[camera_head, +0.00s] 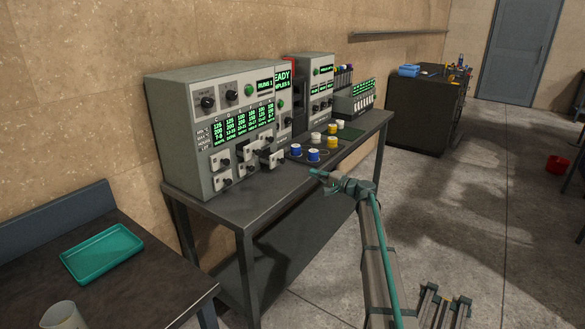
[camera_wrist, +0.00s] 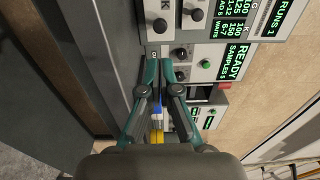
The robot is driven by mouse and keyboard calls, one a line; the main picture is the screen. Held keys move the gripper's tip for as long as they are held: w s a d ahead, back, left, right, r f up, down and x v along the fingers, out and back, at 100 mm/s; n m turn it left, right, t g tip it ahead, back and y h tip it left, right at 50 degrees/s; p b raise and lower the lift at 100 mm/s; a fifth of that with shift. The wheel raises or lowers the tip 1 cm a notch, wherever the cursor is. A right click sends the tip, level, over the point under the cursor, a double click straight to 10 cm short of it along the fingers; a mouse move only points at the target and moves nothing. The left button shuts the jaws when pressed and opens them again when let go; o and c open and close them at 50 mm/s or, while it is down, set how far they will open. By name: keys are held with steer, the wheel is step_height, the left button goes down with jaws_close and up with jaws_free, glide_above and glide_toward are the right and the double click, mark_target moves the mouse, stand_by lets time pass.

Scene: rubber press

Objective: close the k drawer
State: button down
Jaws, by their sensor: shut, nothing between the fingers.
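The grey press cabinet (camera_head: 185,135) stands on the bench in the head view, with several small pale drawers with black knobs low on its front. The lower right drawer (camera_head: 272,159) seems to stand out from the face; I cannot read whether it is marked K. My gripper (camera_head: 322,175) is in front of the bench, to the right of the drawers and apart from them. In the wrist view my gripper (camera_wrist: 159,65) is shut and empty, its fingertips near the knobbed drawer faces (camera_wrist: 160,25); contact cannot be told. A K column shows on the green display (camera_wrist: 234,17).
Blue, white and yellow jars (camera_head: 313,155) stand on a dark tray at the bench's right, close to my gripper. A second cabinet (camera_head: 310,90) is behind. A teal tray (camera_head: 102,254) lies on the table at front left.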

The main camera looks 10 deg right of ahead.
mark_target(283, 162)
steer(key=p+x, duration=0.3)
steer(key=x, duration=1)
steer(key=shift+w+a+p, duration=0.25)
steer(key=shift+w+p, duration=0.1)
